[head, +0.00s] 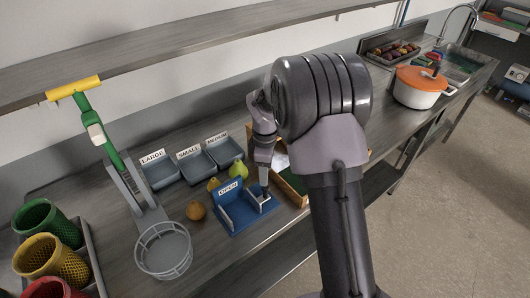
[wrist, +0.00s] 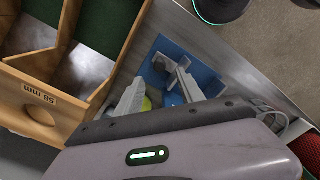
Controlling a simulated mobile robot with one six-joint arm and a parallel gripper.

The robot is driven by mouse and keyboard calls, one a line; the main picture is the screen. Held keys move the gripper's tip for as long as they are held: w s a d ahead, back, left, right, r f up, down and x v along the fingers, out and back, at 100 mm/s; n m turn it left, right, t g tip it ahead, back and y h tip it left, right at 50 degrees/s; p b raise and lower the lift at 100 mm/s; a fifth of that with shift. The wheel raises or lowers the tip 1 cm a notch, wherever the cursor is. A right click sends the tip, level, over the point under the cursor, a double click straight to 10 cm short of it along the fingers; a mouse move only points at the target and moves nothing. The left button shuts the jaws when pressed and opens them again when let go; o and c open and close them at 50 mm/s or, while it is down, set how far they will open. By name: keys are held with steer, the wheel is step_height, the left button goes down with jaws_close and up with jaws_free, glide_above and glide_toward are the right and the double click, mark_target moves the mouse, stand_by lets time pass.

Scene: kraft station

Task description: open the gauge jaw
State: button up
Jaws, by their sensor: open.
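The gauge (head: 236,222) is a blue block on the counter with an upright plate marked OPEN (head: 229,188). In the wrist view its blue base (wrist: 204,76) shows beyond my fingers, with a grey piece that may be its jaw (wrist: 166,65). My gripper (head: 265,191) points down at the gauge's right side in the head view. In the wrist view my gripper (wrist: 160,80) has its two pale fingers apart, near the grey piece. I cannot tell whether they touch it. My arm hides part of the area behind the gauge.
Grey labelled bins (head: 160,174) stand behind. A wooden divided box (wrist: 38,92) marked 58 mm is right of the gauge.

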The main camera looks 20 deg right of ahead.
step_height(320, 180, up, 11)
steer(key=p, duration=0.2)
steer(key=s+a+r+m+t+y+b, duration=0.1)
steer(key=s+a+r+m+t+b, duration=0.15)
steer(key=s+m+b, duration=0.4)
steer(key=s+a+r+m+t+b, duration=0.1)
steer(key=s+a+m+b, duration=0.25)
steer(key=s, duration=0.65)
steer(key=s+a+f+m+t+b, duration=0.1)
steer(key=s+f+m+b, duration=0.1)
steer(key=s, duration=0.3)
steer(key=s+a+f+m+t+y+b, duration=0.1)
steer(key=s+a+f+m+b, duration=0.1)
steer(key=s+m, duration=0.3)
steer(key=shift+s+f+b, duration=0.4)
steer(key=shift+s+f, duration=0.05)
steer(key=shift+f, duration=0.25)
